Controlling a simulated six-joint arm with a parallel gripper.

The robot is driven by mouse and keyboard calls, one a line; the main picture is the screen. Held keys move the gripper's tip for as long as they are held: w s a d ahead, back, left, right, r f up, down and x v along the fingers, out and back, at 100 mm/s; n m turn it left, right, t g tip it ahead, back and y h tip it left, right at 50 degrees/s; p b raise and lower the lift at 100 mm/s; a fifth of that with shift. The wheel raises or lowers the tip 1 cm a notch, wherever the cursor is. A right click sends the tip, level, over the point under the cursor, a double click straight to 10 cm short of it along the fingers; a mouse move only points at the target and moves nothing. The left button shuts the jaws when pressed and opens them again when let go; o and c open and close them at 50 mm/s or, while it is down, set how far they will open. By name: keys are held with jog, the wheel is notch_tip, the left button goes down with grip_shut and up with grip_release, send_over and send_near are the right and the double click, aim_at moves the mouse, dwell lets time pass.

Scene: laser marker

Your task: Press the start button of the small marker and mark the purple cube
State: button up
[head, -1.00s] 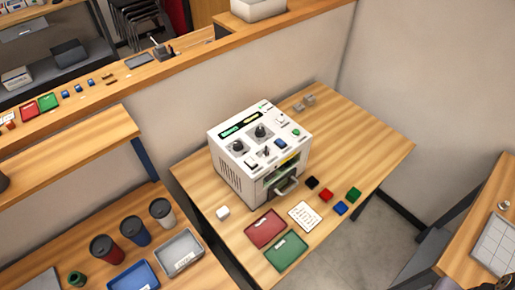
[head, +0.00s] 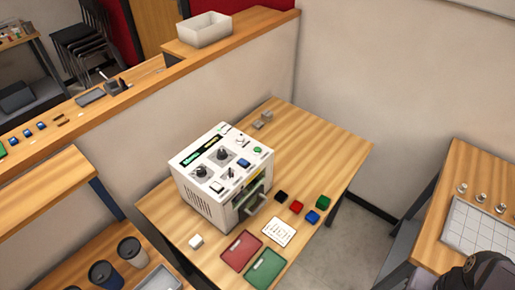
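The small marker (head: 205,192) is a white box on the wooden table, with two black knobs, two lit displays and several controls on its sloped top. A green button (head: 257,150) and a blue button (head: 244,162) sit toward the right of that panel; I cannot read which is start. A grey handle (head: 254,203) juts from its front; I cannot tell whether the front is open. No purple cube is visible. My gripper's fingers are not visible.
A red tray (head: 241,250), a green tray (head: 265,269) and a white card (head: 279,233) lie at the table's front. Small grey pieces (head: 263,120) lie behind the marker. The table (head: 335,155) is clear at right. Cups (head: 131,250) stand lower left.

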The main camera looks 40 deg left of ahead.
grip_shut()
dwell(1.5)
